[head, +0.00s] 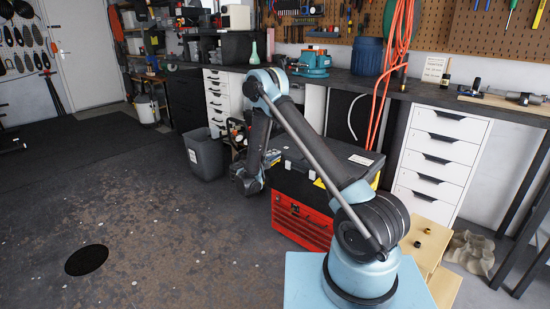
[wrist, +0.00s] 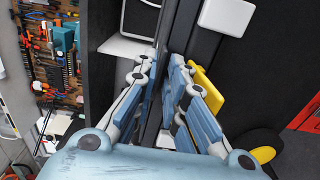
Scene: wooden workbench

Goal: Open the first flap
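My gripper (head: 250,183) is low at the toolbox's left side. In the wrist view, my gripper (wrist: 168,70) has its blue-padded fingers apart, with a dark strip between them. I cannot tell whether they touch it.
A grey bin (head: 205,155) stands left of my gripper. A white drawer unit (head: 440,160) and the workbench (head: 420,92) stand behind and to the right. The floor at the left is mostly clear.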

